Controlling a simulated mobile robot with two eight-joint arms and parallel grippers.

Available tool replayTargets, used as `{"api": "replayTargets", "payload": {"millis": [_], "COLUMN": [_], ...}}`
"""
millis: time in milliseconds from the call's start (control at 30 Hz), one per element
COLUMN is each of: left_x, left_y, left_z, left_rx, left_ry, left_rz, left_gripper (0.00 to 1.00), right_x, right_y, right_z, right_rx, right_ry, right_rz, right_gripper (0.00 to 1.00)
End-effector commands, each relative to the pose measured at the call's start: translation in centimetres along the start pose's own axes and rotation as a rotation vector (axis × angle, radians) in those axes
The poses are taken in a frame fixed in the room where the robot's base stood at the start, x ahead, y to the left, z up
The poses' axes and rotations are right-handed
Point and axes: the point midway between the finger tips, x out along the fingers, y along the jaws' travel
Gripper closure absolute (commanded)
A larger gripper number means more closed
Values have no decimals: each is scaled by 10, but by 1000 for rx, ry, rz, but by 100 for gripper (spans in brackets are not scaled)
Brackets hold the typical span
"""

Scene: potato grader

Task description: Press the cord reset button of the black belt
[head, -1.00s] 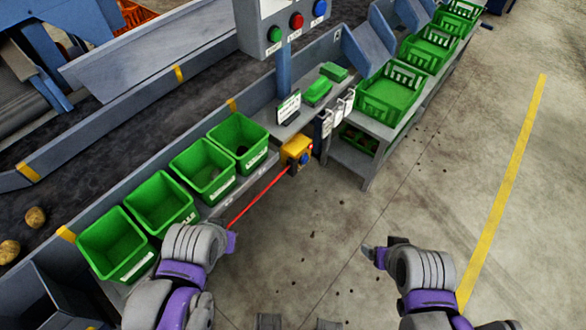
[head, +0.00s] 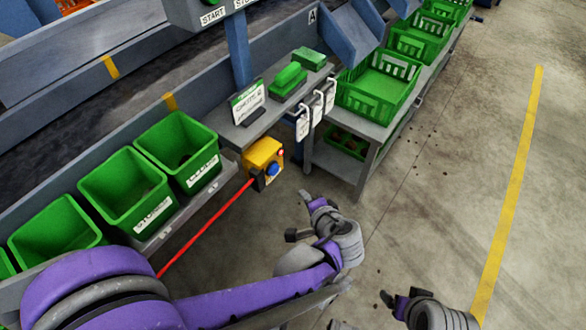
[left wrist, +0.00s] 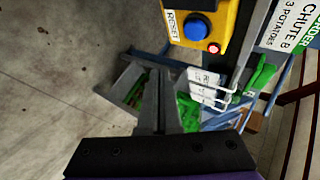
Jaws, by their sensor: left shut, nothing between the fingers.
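The yellow cord switch box (head: 262,158) is fixed at the bench's front edge. It has a blue button (head: 272,169) and a small red knob or lamp (head: 281,153). In the left wrist view, the blue button (left wrist: 197,29) sits by the label RESET, with the red part (left wrist: 214,48) below it. My left gripper (head: 307,197) is shut and empty, to the right of and below the box, apart from it. Its fingers (left wrist: 156,90) show below the box in the wrist view. My right gripper (head: 395,299) is low at the bottom right, its jaws unclear.
A red cord (head: 205,226) runs from the box to the lower left, before green bins (head: 125,190). The black belt (head: 95,122) lies behind them. Hanging white tags (head: 316,107) and a crate shelf (head: 335,160) stand right of the box. Floor to the right is clear.

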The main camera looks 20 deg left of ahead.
Motion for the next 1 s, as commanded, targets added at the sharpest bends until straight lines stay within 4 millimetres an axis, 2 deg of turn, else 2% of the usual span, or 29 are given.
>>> {"api": "replayTargets", "payload": {"millis": [33,167,567,767,1000], "left_x": [4,5,5,15,39], "left_y": [7,10,9,1,-18], "left_z": [-6,-12,-12,-4,13], "left_rx": [12,26,28,27,25], "left_ry": [7,15,16,13,12], "left_rz": [-14,-37,-41,-41,-40], "left_gripper": [100,100,100,100,100], "right_x": [6,10,9,11,14], "right_y": [0,0,0,0,0], "right_z": [2,3,3,3,4], "right_rx": [0,0,0,0,0], "right_ry": [-2,-3,-3,-4,-5], "right_rz": [0,0,0,0,0], "right_gripper": [18,18,18,18,18]}}
